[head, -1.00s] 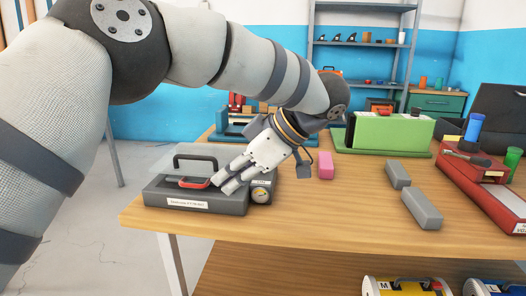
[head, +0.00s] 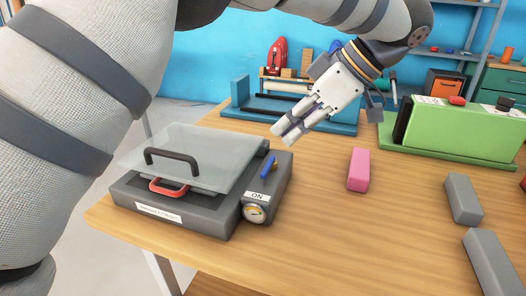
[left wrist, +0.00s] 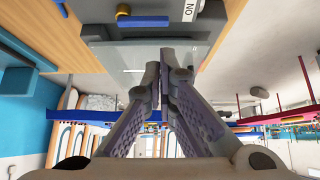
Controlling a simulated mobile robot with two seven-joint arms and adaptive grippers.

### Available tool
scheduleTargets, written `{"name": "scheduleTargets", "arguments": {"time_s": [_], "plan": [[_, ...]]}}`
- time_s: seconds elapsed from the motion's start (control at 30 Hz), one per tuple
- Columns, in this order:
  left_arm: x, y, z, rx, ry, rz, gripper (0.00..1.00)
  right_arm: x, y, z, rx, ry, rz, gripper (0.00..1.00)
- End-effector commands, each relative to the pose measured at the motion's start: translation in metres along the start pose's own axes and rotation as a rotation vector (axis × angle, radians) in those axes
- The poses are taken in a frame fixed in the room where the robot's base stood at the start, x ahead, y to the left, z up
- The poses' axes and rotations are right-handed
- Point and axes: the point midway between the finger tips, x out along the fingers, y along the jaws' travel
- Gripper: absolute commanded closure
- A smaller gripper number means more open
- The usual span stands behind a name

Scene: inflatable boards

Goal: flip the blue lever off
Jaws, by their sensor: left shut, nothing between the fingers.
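The blue lever (head: 268,168) sits on the grey side block of a grey machine (head: 215,215), above a label (head: 257,196) reading ON and a round gauge (head: 255,214). It stands tilted upright. In the left wrist view the blue lever (left wrist: 143,21) shows at the top, beside the label. My left gripper (head: 283,135) is shut and empty, above and behind the lever, apart from it. Its closed fingers also show in the left wrist view (left wrist: 167,62). My right gripper is not in view.
A clear lid (head: 200,150) with a black handle (head: 172,157) covers the machine, above a red handle (head: 168,187). A pink block (head: 358,170), grey blocks (head: 463,198) and a green machine (head: 455,132) stand to the right. A blue frame (head: 290,112) stands behind.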

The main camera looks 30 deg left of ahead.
Motion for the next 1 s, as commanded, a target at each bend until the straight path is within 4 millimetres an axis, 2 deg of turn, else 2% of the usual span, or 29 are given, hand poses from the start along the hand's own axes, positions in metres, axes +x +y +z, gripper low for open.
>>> {"name": "scheduleTargets", "arguments": {"time_s": [0.13, 0.4, 0.5, 0.7, 1.0], "plan": [[0.017, -0.001, -0.002, -0.001, 0.002, 0.0, 1.0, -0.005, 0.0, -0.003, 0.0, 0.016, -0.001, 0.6], [0.071, -0.001, -0.002, -0.002, 0.001, 0.0, 1.0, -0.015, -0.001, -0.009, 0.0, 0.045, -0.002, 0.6], [0.085, -0.001, -0.002, -0.001, 0.0, 0.001, 1.0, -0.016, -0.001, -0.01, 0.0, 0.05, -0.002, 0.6], [0.098, 0.0, -0.001, 0.0, 0.001, 0.0, 1.0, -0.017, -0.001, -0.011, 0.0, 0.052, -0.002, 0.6], [0.099, 0.0, 0.0, 0.0, 0.0, 0.0, 1.0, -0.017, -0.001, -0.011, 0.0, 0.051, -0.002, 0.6]]}}
